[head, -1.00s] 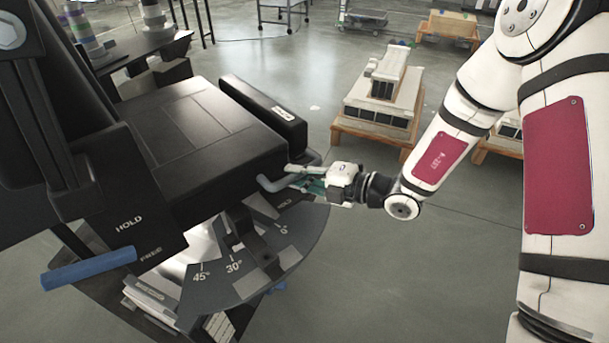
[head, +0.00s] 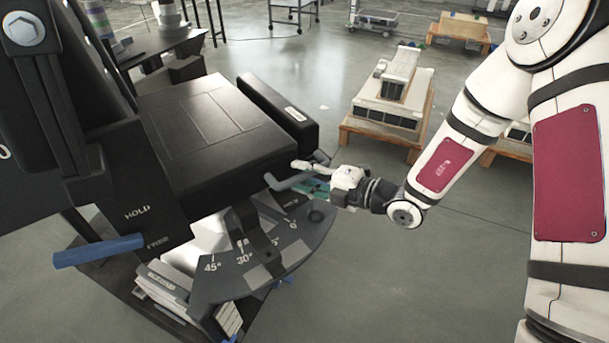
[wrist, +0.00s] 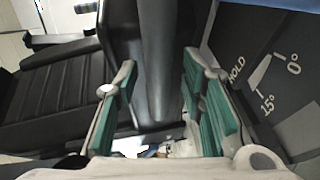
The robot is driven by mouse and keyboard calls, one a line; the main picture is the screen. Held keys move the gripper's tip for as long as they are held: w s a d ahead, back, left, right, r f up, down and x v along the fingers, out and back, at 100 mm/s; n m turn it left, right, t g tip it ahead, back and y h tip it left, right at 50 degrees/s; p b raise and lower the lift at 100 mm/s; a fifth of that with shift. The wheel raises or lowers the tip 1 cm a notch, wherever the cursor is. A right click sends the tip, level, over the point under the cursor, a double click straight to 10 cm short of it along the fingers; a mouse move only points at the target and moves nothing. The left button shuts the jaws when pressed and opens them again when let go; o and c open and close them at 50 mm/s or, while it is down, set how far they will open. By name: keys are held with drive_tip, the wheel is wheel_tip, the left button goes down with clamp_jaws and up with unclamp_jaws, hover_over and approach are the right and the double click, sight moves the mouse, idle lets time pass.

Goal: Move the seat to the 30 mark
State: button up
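The black seat (head: 205,125) is left of centre in the head view. Below its front edge is a dark curved scale plate (head: 235,285) with 45°, 30° and 0° marks. A dark bracket (head: 262,238) hangs over the plate between 30° and 0°, covering the 15° area. A grey bar (head: 287,183) sticks out at the seat's front corner. My gripper (head: 312,187) is at this bar. In the wrist view, the bar (wrist: 158,60) runs between the green-padded fingers, with small gaps seeming to show on both sides. 15° and 0° also show there.
A blue lever (head: 98,250) stands near the FREE label at lower left, with HOLD above. A black padded block (head: 278,112) lies along the seat's right side. The floor at lower right is clear.

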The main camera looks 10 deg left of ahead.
drive_tip(key=v, duration=1.2)
idle(0.7)
drive_tip(key=s+a+r+n+g+h, duration=0.1)
drive_tip(key=s+r+n+g, duration=0.3)
drive_tip(key=s+r+n, duration=0.5)
drive_tip(key=s+r+n+g+h, duration=0.3)
drive_tip(key=s+n, duration=0.4)
drive_tip(key=n, duration=0.6)
drive_tip(key=s+d+r+n+t+h, duration=0.1)
drive_tip(key=s+d+r+n+h, duration=0.1)
drive_tip(key=s+d+n+h, duration=0.5)
drive_tip(key=s+d+r+n+t+h, duration=0.1)
drive_tip(key=s+d+r+n+h, duration=0.15)
drive_tip(key=s+d+n, duration=0.6)
wheel_tip(320, 180, up, 18)
drive_tip(key=w+d+n+t+h+p, duration=0.1)
drive_tip(key=w+d+n+t+p, duration=0.1)
drive_tip(key=p, duration=1.4)
drive_tip(key=shift+w+n+t, duration=0.15)
drive_tip(key=shift+n+t, duration=0.35)
drive_tip(key=shift+n, duration=0.55)
